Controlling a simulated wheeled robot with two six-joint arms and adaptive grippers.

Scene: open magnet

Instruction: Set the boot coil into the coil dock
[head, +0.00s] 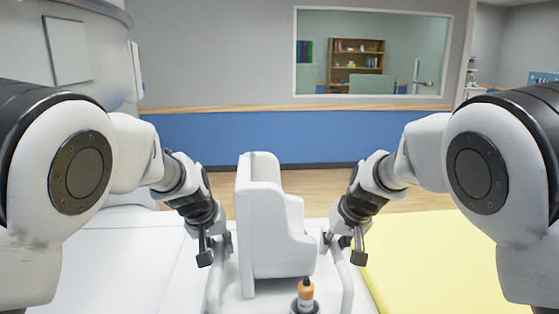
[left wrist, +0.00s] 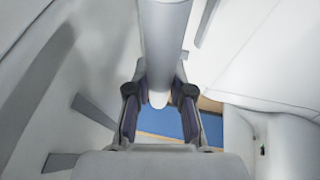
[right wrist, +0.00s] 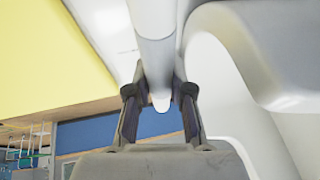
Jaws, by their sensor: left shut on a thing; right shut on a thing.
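The boot coil (head: 265,225) is a white, upright boot-shaped shell in the middle of the head view. A pale rounded bar runs along each side of it: the left bar (head: 215,285) and the right bar (head: 346,285). My left gripper (head: 228,244) is shut on the left bar, which also shows between its fingers in the left wrist view (left wrist: 165,40). My right gripper (head: 327,242) is shut on the right bar, also seen in the right wrist view (right wrist: 157,45). The coil's underside is hidden. I cannot make out the coil dock clearly.
A dark item with an orange band (head: 305,292) stands in front of the coil. A yellow pad (head: 430,262) lies to the right and a white surface (head: 120,265) to the left. A blue-banded wall (head: 300,138) with a window stands behind, beyond wooden floor.

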